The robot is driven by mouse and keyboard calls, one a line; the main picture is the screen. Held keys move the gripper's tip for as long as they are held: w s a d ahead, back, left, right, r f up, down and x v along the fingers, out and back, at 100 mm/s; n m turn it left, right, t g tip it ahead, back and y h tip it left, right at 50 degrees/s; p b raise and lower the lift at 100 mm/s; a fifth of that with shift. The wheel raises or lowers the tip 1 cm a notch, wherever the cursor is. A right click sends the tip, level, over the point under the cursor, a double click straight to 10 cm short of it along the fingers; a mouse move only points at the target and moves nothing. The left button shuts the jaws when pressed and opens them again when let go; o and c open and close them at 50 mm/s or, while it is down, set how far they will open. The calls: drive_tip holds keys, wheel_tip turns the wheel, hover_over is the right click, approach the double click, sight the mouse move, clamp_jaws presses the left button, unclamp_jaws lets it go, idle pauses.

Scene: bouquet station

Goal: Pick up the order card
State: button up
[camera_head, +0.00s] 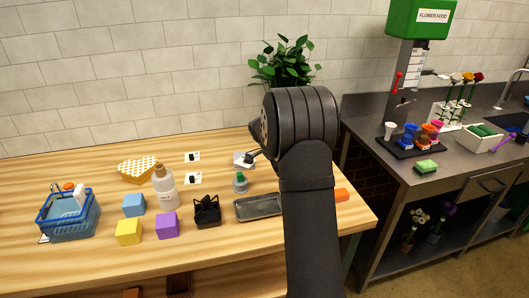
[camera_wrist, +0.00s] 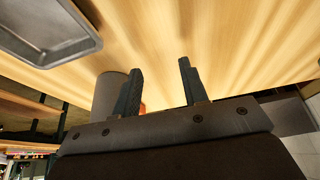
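I cannot tell for sure which item is the order card. Small white cards with black pieces on them lie on the wooden table: one at the back (camera_head: 192,156), one nearer (camera_head: 193,178), and a white item (camera_head: 240,160) just left of my arm, partly hidden by it. In the wrist view, my gripper (camera_wrist: 160,85) has two dark fingers spread apart with nothing between them, over bare wood. No card shows in the wrist view. In the head view my arm hides the gripper.
A metal tray (camera_head: 257,215) is left of my arm; it also shows in the wrist view (camera_wrist: 75,48). A grey cylinder (camera_wrist: 104,96) shows behind one finger. An orange block (camera_head: 341,194) is right of my arm. A bottle (camera_head: 164,190), colored blocks and blue basket (camera_head: 68,222) stand left.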

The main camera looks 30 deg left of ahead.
drive_tip(key=shift+a, duration=0.1)
drive_tip(key=s+a+r+n+y, duration=0.1)
drive_tip(key=s+a+r+n, duration=0.15)
drive_tip(key=a+r, duration=0.3)
drive_tip(key=s+a+r+n+t+y, duration=0.1)
drive_tip(key=s+a+r+n, duration=0.1)
drive_tip(key=a+r+n, duration=0.3)
drive_tip(key=s+a+r+n+y, duration=0.1)
drive_tip(key=s+a+r+n, duration=0.1)
drive_tip(key=a+r, duration=0.4)
drive_tip(key=x, duration=0.5)
drive_tip(key=w+d+x, duration=0.1)
drive_tip(key=x, duration=1)
drive_tip(key=shift+w+d, duration=0.2)
clamp_jaws()
